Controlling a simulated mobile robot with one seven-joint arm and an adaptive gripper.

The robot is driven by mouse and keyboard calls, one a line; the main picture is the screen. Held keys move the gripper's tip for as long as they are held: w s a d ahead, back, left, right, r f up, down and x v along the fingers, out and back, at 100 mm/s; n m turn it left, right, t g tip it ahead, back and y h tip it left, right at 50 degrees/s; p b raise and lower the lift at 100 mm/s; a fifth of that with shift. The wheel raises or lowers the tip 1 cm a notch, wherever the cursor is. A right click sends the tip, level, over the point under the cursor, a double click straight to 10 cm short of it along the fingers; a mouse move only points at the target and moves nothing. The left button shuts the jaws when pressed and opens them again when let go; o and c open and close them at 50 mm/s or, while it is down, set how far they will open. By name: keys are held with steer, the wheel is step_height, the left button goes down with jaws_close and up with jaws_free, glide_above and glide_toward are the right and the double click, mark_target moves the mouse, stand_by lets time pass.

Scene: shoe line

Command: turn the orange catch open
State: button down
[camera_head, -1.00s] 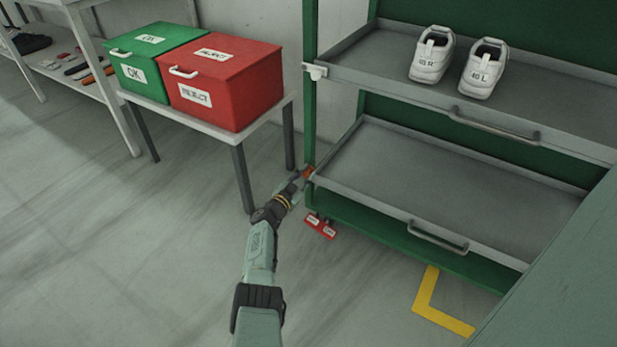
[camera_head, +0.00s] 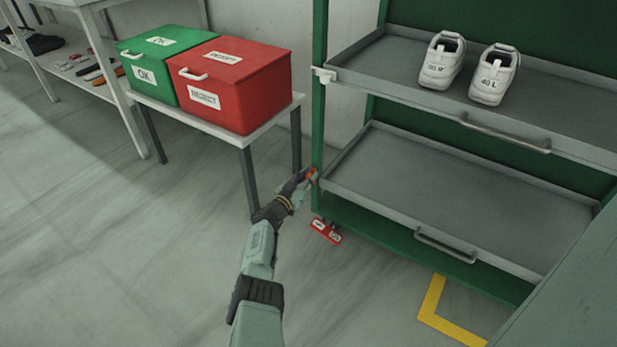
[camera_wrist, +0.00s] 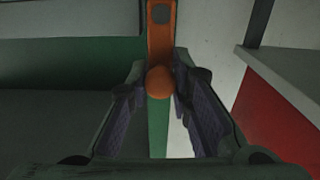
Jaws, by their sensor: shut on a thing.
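The orange catch (camera_head: 312,174) is on the left green post of the rack, at the level of the lower tray (camera_head: 450,187). In the wrist view the catch (camera_wrist: 161,45) is an orange bar running up from a rounded knob. My gripper (camera_head: 302,183) reaches it from the lower left. In the wrist view the jaws of my gripper (camera_wrist: 160,88) are on both sides of the knob, shut on it. The gripper hides part of the catch in the head view.
An upper tray (camera_head: 400,75) holds two white shoes (camera_head: 440,62). A red bin (camera_head: 235,95) and a green bin (camera_head: 150,70) stand on a side table (camera_head: 215,132) to the left. The floor to the left is clear.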

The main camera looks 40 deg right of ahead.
steer(key=shift+w+r, duration=0.1)
steer(key=c, duration=1.4)
jaws_free()
steer(key=shift+a, duration=0.1)
steer(key=shift+a+f, duration=0.2)
steer(key=shift+a, duration=0.4)
steer(key=v, duration=1)
steer(key=shift+s+a, duration=0.2)
steer(key=shift+s, duration=0.25)
steer(key=shift+r, duration=0.1)
